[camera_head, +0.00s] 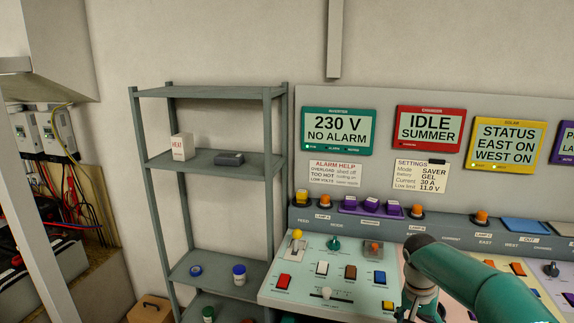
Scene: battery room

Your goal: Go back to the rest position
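My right arm (470,283) comes in from the lower right, a teal link bending down over the control desk (330,259). At its end, a grey and dark part of my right gripper (421,303) shows low in the view, over the right part of the desk. Its fingertips cannot be made out, so I cannot tell whether it is open or shut or holds anything. My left arm and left gripper are not in view.
The sloped desk carries coloured switches and a slider (325,294), with lamps along its back ledge. Screens, including a green-framed one (338,130), hang behind. Cabling (75,205) is far left.

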